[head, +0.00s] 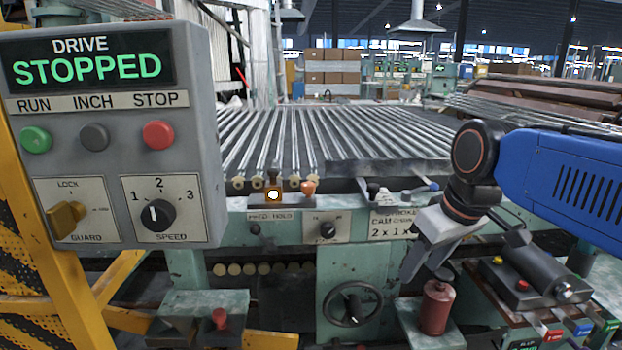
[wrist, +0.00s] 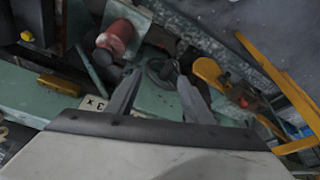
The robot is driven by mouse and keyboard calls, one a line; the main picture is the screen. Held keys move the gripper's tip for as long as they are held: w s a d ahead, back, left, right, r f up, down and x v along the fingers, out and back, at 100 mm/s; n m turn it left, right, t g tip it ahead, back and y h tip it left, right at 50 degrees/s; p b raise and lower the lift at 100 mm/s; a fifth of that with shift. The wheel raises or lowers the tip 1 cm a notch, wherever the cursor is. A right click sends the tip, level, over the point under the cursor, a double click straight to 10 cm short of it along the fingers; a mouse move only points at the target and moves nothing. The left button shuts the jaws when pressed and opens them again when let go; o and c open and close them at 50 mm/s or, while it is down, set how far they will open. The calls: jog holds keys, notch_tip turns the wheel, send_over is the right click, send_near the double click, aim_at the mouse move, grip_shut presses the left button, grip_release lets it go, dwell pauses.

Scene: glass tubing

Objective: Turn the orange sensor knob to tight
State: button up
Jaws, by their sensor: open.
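The orange sensor knob (head: 308,187) stands on the front rail of the machine in the head view, just right of a brown sensor block (head: 273,191) with a bright white light. Any tight or loose marking on it is too small to read. My gripper (head: 420,272) hangs to the right of the knob and lower, in front of the machine's front panel, apart from the knob. In the wrist view my gripper (wrist: 160,82) has its fingers spread with nothing between them. I cannot make out the orange knob in the wrist view.
A control box (head: 110,130) reading DRIVE STOPPED fills the left. A handwheel (head: 350,303) and a red cylinder (head: 437,306) sit below and near my gripper. A dark button box (head: 525,280) stands at right. Glass tubes (head: 320,135) lie behind the rail.

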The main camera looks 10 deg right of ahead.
jog(key=w+a+r+n+g+y, duration=0.1)
jog(key=w+a+r+n, duration=0.2)
jog(key=w+r, duration=0.4)
jog(key=w+a+r+n+g+y, duration=0.1)
jog(key=w+a+r+n, duration=0.25)
jog(key=w+r, duration=0.35)
jog(key=n+g+y, duration=0.1)
jog(key=n+g, duration=0.1)
jog(key=n, duration=0.6)
send_near(308, 184)
jog(key=x, duration=0.8)
jog(key=shift+f, duration=0.15)
jog(key=c, duration=1)
